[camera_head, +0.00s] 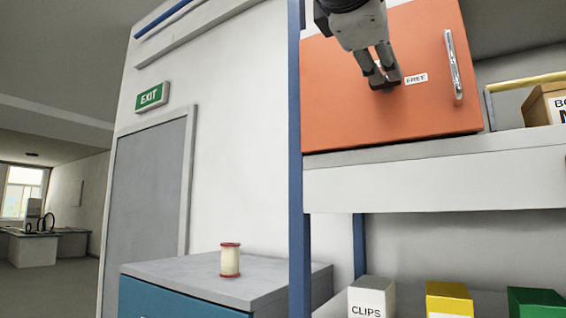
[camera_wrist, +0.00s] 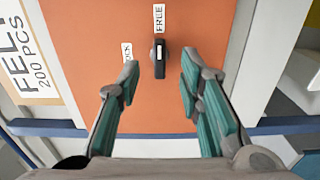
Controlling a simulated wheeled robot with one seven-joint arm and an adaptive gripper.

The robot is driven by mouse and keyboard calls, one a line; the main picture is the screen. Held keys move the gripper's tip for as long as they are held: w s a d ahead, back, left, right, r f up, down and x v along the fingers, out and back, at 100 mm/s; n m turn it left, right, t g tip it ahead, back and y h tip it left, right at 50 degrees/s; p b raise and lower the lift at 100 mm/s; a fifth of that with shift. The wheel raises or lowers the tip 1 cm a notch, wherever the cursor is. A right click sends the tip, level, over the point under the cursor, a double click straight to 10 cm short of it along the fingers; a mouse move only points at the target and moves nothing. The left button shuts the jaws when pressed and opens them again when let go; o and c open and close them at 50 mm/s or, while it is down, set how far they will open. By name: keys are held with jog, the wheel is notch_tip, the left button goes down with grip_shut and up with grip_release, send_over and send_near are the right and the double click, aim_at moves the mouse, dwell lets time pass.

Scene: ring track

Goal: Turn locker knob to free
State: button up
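The orange locker door (camera_head: 400,120) is closed at the upper right of the head view and fills the middle of the wrist view (camera_wrist: 90,25). The black locker knob (camera_wrist: 160,62) has a white mark at its upper end, in line with the FREE label (camera_wrist: 159,18) above it. The LOCK label (camera_wrist: 127,52) is to its left. In the head view the FREE label (camera_head: 416,79) is right of my gripper (camera_head: 379,78). In the wrist view my gripper (camera_wrist: 159,72) is open, its fingers spread on either side of the knob with gaps visible.
A silver door handle (camera_head: 454,66) stands out right of the FREE label. A blue shelf post (camera_head: 295,130) runs down left of the locker. A box (camera_head: 545,106) stands on the shelf at right. Below are clips (camera_head: 371,297), yellow (camera_head: 449,300) and green (camera_head: 535,302) boxes.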

jog(key=shift+v, duration=2.65)
